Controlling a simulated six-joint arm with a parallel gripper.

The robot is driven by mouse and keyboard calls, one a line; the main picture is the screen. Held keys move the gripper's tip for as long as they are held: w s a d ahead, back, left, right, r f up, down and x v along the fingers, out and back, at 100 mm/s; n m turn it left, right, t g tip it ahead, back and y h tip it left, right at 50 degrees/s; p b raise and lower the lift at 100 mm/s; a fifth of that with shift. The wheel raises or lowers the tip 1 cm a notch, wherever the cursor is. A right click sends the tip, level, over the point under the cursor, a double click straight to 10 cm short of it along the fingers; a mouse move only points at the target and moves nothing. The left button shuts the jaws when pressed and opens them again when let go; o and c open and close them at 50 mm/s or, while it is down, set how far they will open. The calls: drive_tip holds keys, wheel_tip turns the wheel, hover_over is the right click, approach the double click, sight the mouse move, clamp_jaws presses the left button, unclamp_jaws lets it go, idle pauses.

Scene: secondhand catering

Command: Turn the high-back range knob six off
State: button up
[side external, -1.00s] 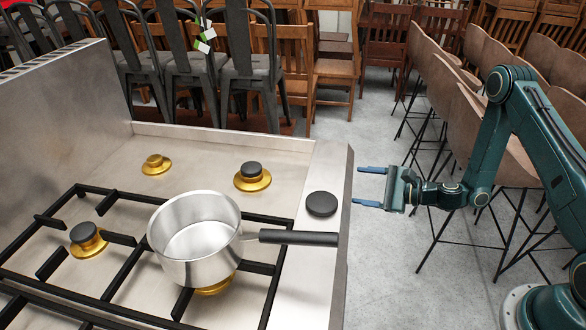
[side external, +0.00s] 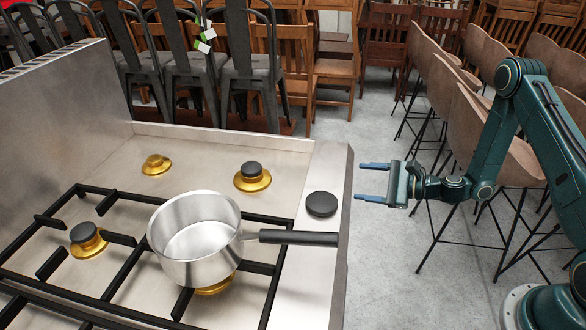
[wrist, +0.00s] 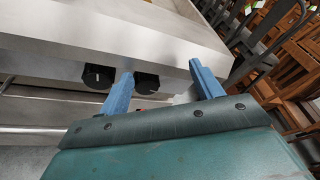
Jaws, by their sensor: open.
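The range (side external: 318,275) stands at left in the side external view, with a high back panel (side external: 60,100). Two black knobs show on its front in the wrist view: a left knob (wrist: 97,77) and a right knob (wrist: 147,82), both under the front lip. I cannot tell which of them is knob six. My gripper (side external: 360,182) is open and empty, just off the front edge of the range. In the wrist view, my gripper (wrist: 160,69) has its left finger in front of the gap between the knobs, overlapping the right knob's edge. Contact cannot be told.
A steel saucepan (side external: 193,238) sits on the black grate, its black handle (side external: 298,238) reaching over the front edge. A round black disc (side external: 321,204) lies on the range's front top. Brown stools (side external: 470,125) stand behind my arm. Grey floor (side external: 385,270) lies clear before the range.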

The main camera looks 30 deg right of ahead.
drive_tip(key=s+d+f+m+g+y, duration=0.2)
drive_tip(key=s+d+m+g, duration=0.1)
drive_tip(key=d+m, duration=0.3)
drive_tip(key=shift+s+d+g, duration=0.2)
drive_tip(key=shift+d+g, duration=0.4)
drive_tip(key=shift+d, duration=0.05)
drive_tip(key=shift+w+a+f, duration=0.1)
drive_tip(key=x, duration=1.3)
drive_tip(key=shift+a, duration=0.25)
drive_tip(key=shift+w, duration=0.15)
drive_tip(key=c, duration=1)
